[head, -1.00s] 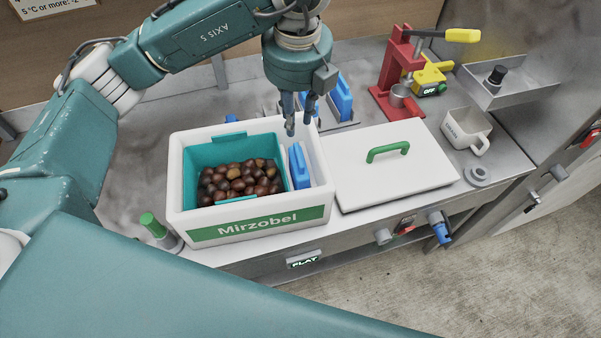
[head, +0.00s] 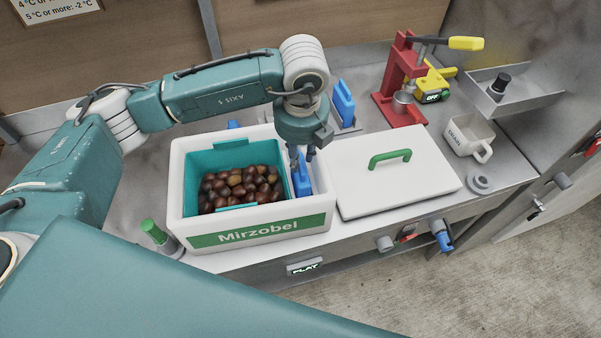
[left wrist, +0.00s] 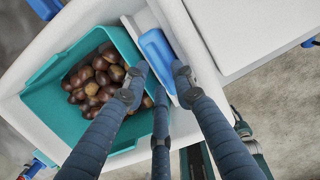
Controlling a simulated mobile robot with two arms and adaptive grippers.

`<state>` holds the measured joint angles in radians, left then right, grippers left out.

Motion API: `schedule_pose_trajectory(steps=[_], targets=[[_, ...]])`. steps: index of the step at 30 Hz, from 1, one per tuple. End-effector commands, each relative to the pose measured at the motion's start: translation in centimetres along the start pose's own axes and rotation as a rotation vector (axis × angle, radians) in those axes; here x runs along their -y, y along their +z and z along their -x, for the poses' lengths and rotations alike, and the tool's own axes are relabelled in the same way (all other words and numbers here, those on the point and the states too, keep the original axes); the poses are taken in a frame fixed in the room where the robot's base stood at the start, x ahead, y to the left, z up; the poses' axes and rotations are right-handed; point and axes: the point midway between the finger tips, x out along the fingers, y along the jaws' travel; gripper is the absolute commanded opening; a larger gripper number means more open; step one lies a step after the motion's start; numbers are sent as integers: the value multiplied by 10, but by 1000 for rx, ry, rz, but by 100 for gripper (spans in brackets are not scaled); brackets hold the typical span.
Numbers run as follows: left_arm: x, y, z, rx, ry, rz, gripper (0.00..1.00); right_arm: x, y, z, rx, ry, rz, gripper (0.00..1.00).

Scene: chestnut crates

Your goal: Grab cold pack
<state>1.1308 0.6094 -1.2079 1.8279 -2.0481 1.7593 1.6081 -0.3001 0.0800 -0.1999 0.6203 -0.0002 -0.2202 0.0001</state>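A blue cold pack (head: 303,184) stands in the narrow slot at the right side of the white Mirzobel crate (head: 180,190), beside the teal bin of chestnuts. In the left wrist view the cold pack (left wrist: 156,50) shows its blue top near the fingertips. My left gripper (head: 302,156) points down over the slot. In the left wrist view its fingers (left wrist: 158,76) are spread, with tips on either side of the pack's near end. I cannot tell whether they touch it. The lower part of the pack is hidden. My right gripper is out of view.
The white lid (head: 350,185) with a green handle lies right of the crate. Another blue pack (head: 343,100) stands in a rack behind. A red press (head: 393,85), a white mug (head: 468,135) and a green-topped cylinder (head: 150,228) stand on the counter.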

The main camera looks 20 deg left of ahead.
Motion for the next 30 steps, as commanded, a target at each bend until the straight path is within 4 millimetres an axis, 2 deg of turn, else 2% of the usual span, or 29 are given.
schedule_pose_trajectory(steps=[1, 6, 12, 13, 17, 30], targets=[[-1, 0, -4, -4, 3, 0, 26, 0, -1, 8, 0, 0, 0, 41], [0, 0, -20, -1, 0, -1, 26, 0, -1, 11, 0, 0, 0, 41], [0, 0, -22, 0, -1, -1, 26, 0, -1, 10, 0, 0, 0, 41], [0, 0, -22, 0, -1, -1, 24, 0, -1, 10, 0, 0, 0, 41], [0, 0, -22, 0, -1, -1, 0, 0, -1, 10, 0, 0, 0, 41], [1, 1, -20, 1, -3, 0, 0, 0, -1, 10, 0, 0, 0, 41]])
